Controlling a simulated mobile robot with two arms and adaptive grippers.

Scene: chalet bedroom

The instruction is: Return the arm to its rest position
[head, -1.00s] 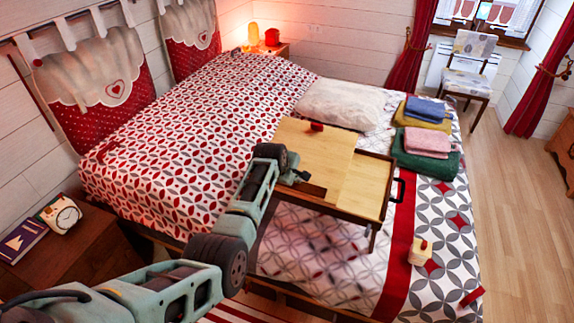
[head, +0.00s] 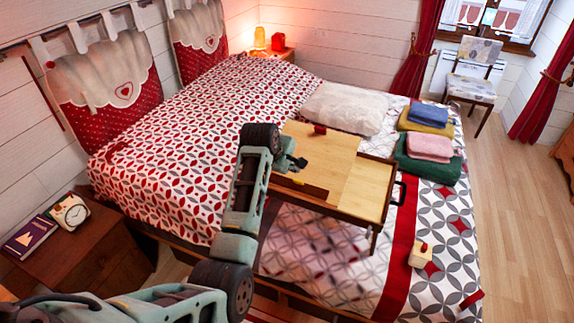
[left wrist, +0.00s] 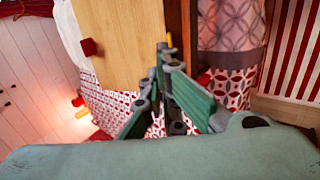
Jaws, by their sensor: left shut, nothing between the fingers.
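My left arm comes in from the lower left in the head view. My left gripper (head: 298,164) is at the left edge of the wooden bed tray (head: 372,190), above the bed. In the left wrist view the gripper's fingers (left wrist: 163,52) are together with nothing between them. The tray's wooden top (left wrist: 115,40) shows behind the fingers there. A small red object (head: 320,130) sits on the tray near its far edge, apart from the gripper. My right gripper is in neither view.
The tray stands on the bed (head: 190,135). A white pillow (head: 345,108) and folded towels (head: 430,147) lie beyond it. A cream block with a red top (head: 419,256) is near the bed's right side. Floor at right is clear.

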